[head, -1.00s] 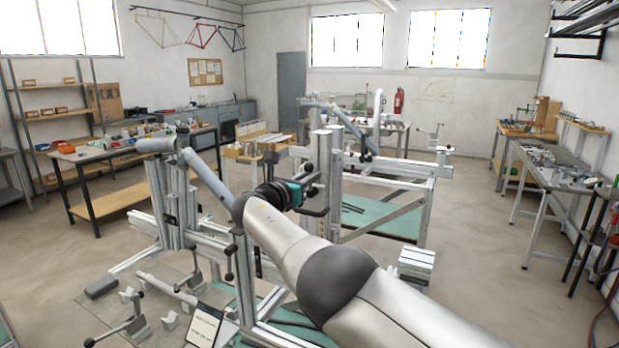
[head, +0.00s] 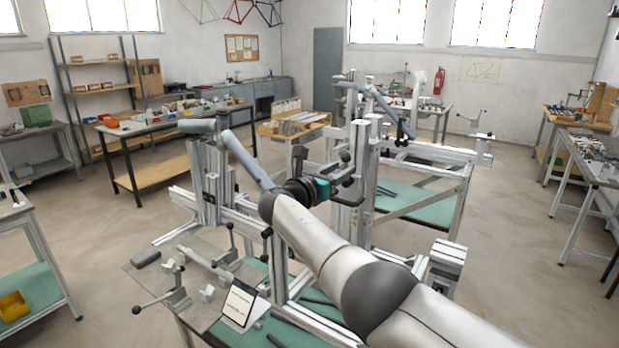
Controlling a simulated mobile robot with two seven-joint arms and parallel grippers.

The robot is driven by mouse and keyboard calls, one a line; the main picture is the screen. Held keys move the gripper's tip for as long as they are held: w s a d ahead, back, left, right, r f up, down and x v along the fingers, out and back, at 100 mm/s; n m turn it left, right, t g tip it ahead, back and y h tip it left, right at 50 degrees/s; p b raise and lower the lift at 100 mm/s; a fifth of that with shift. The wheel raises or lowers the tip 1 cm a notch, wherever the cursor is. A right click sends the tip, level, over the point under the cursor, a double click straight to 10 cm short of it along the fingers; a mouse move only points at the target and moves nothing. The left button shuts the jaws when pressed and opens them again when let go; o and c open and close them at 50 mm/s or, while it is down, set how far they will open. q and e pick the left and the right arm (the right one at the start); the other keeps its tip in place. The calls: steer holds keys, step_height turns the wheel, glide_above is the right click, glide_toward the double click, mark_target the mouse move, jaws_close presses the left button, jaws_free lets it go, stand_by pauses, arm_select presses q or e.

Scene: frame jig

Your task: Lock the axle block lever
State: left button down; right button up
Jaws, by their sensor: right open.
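The frame jig (head: 212,185) stands in the middle of the head view, built of silver aluminium profiles with grey tubes. My right gripper (head: 352,184) is open at an upright post of the jig (head: 370,145), with its dark fingers around or in front of the post's left side. Black-knobbed levers (head: 300,152) stand by this post. I cannot tell which lever is the axle block's, nor whether a finger touches one. My arm hides the middle of the jig. My left gripper is not in view.
At front left, a grey plate (head: 150,275) holds small fixtures, a ball-ended lever (head: 137,309) and a tablet or sign (head: 239,303). Workbenches (head: 160,128) and shelves (head: 100,88) line the back left. More benches stand at right. Floor is clear at left (head: 110,230).

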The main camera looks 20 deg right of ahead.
steer(key=v, duration=1.2)
steer(key=shift+s, duration=0.1)
